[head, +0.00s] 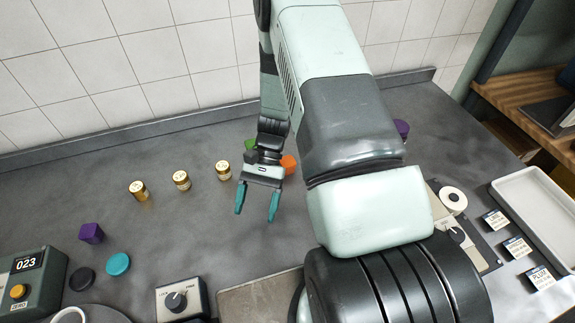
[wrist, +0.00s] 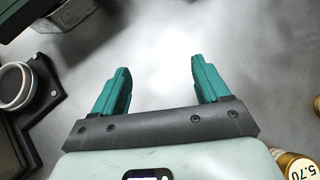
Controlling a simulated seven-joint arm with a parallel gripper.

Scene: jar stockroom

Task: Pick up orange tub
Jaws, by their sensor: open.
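The orange tub (head: 289,164) stands on the grey counter in the head view, just behind and to the right of my gripper (head: 257,203). It is partly hidden by my wrist and arm. My gripper is open and empty above the counter, its teal fingers pointing toward the front edge. In the wrist view my gripper (wrist: 160,88) shows two spread fingers with only bare grey counter between them. The orange tub does not show in the wrist view.
Several gold jars (head: 181,180) stand left of my gripper. A green item (head: 250,143) sits behind my wrist, and a purple one (head: 402,128) right of my arm. A white tray (head: 540,208) is right.

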